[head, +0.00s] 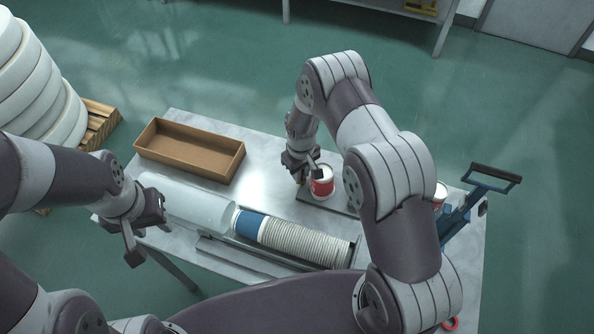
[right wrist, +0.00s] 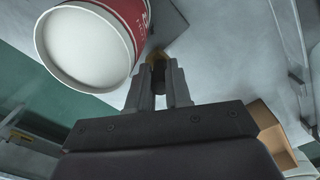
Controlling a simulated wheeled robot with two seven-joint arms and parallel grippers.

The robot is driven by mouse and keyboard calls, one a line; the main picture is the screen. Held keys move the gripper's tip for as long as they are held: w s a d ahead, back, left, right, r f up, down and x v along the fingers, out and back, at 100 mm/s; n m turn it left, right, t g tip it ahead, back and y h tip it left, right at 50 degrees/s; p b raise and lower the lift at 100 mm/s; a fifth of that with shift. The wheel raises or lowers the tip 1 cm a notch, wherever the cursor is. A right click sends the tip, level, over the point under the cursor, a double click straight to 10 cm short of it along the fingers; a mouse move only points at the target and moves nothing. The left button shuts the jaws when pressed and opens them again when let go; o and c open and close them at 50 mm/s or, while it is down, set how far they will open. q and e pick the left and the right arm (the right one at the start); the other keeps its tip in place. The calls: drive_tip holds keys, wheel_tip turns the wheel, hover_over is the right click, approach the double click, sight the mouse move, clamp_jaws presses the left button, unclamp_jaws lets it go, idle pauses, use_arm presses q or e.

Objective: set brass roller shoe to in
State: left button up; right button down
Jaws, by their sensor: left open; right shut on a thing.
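The brass roller shoe (right wrist: 157,57) shows as a small brass-coloured piece at the fingertips in the right wrist view. My right gripper (right wrist: 160,85) is shut on it, with a dark part between the fingers. In the head view my right gripper (head: 301,172) is low over the table, just left of a red and white cup (head: 322,182). The cup's pale round end (right wrist: 88,48) fills the upper left of the right wrist view, close to the fingers. The gripper hides most of the shoe. My left gripper (head: 150,228) is open and empty near the table's left front edge.
A cardboard tray (head: 190,150) lies at the table's back left. A translucent tube (head: 195,205) and a row of stacked cups (head: 305,243) lie along the front. A second red cup (head: 440,193) and a blue lever with a dark handle (head: 496,172) stand at the right.

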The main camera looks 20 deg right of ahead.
drive_tip(key=c, duration=1.1)
unclamp_jaws()
drive_tip(key=shift+w, duration=0.1)
drive_tip(key=shift+o, duration=0.2)
drive_tip(key=shift+d, duration=0.2)
drive_tip(key=shift+r+p, duration=0.3)
drive_tip(key=shift+r, duration=0.05)
wheel_tip(320, 180, up, 10)
drive_tip(key=p, duration=0.6)
drive_tip(key=shift+r, duration=0.95)
